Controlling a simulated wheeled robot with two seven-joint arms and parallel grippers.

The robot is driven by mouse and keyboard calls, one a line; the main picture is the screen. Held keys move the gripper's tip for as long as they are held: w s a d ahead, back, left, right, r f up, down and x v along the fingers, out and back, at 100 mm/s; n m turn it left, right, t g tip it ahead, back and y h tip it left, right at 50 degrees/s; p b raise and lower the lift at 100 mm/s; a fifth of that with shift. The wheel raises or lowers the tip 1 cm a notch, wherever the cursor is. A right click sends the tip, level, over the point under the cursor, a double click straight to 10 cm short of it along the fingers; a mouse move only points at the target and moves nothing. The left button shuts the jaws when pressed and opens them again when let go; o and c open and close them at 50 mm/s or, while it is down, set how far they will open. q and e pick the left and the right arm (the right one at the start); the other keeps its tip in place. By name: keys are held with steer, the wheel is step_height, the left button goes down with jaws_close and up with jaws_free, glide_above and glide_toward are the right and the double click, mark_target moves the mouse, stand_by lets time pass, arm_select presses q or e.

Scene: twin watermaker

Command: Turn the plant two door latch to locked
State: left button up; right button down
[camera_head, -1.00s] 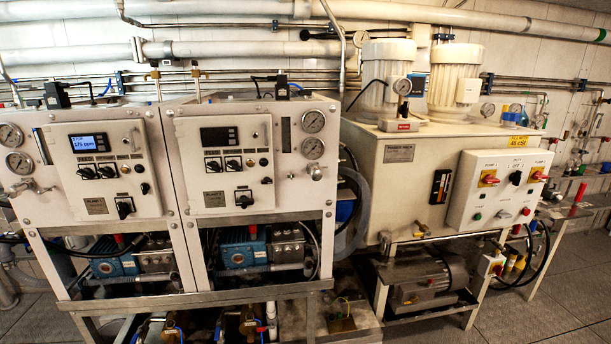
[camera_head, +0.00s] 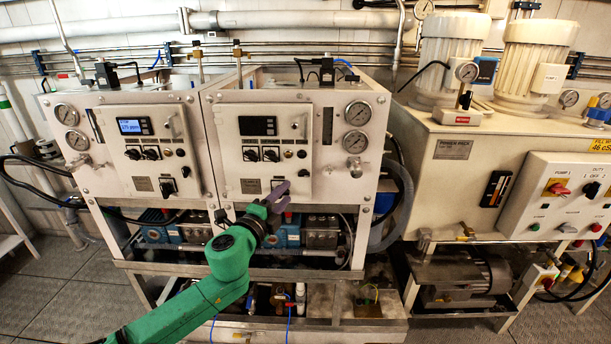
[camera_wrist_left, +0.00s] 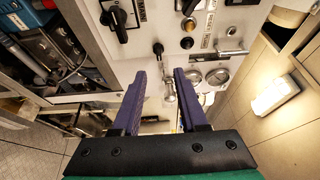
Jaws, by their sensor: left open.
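The plant two door (camera_head: 262,150) is the white door with the dark display on the right-hand cabinet, and it looks closed. In the left wrist view the purple fingers of that gripper (camera_wrist_left: 164,98) are open and empty, apart from the latch. I cannot tell the latch's setting. My right gripper is not in view.
The plant one door (camera_head: 146,155) with a lit display is on the left. Gauges (camera_head: 356,113) and a valve (camera_head: 354,164) are right of the plant two door. Smaller knobs (camera_head: 260,155) sit above the latch. A metal frame ledge (camera_head: 330,275) runs below the cabinets.

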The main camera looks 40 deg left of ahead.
mark_target(303, 176)
arm_select(q)
steer(key=p+x, duration=0.1)
steer(key=x, duration=0.9)
steer(key=shift+f, duration=0.15)
steer(key=shift+s, duration=0.1)
jaws_close()
